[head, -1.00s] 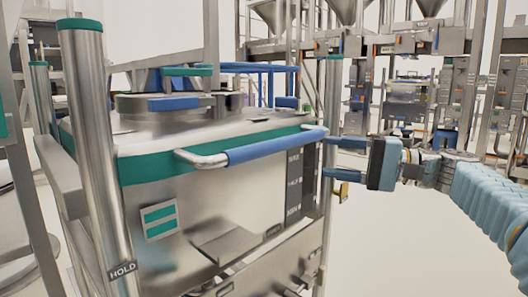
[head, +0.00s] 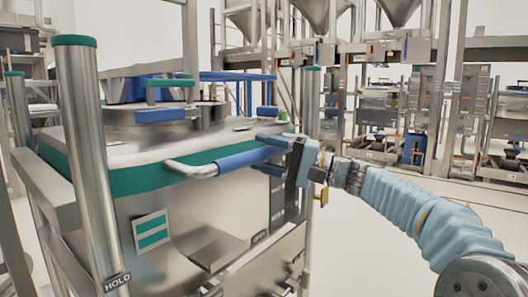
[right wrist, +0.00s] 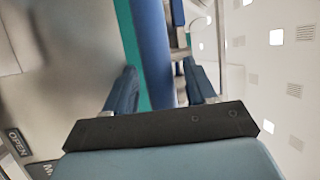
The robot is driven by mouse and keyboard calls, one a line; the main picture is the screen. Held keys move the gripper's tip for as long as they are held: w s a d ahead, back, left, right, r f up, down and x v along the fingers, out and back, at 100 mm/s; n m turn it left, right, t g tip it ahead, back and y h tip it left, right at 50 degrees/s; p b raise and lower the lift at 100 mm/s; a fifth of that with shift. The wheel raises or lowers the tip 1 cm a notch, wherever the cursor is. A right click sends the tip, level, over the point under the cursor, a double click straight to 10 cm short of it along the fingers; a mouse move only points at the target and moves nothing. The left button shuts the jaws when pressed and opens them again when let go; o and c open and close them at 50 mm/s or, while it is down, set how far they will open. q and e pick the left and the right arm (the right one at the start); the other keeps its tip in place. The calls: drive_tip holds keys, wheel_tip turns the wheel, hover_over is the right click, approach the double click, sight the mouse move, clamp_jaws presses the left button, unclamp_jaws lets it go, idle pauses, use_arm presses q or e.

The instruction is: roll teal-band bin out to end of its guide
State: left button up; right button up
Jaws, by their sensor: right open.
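The teal-band bin (head: 185,208) is a steel box with a teal band (head: 125,181) under its lid, standing in a frame at left in the head view. A bent metal handle with a blue grip (head: 232,161) runs along its front. My right gripper (head: 264,153) is open at the right end of this grip, one finger above and one below. In the right wrist view the blue bar (right wrist: 152,45) passes between the two spread fingers (right wrist: 160,72). Whether either finger touches it, I cannot tell. My left gripper is not in view.
A steel post (head: 82,150) with a teal cap and a HOLD label (head: 116,283) stands at the bin's left front. Another post (head: 311,95) stands behind my right gripper. Floor (head: 365,255) is clear at right. Racks and hoppers stand at the back.

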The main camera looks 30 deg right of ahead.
drive_tip(key=shift+w+a, duration=0.2)
clamp_jaws()
drive_tip(key=shift+s+d+f+b, duration=0.1)
drive_tip(key=shift+s+d+b, duration=0.15)
drive_tip(key=shift+s+b, duration=0.35)
drive_tip(key=shift+s+d+f+b, duration=0.1)
drive_tip(key=shift+s+d+b, duration=0.15)
drive_tip(key=shift+s+b, duration=0.3)
drive_tip(key=shift+s+d+r, duration=0.25)
drive_tip(key=shift+s+r, duration=0.15)
drive_tip(key=shift+s, duration=0.1)
unclamp_jaws()
drive_tip(key=shift+w+f, duration=0.1)
drive_tip(key=shift+w, duration=0.05)
drive_tip(key=shift+a, duration=0.1)
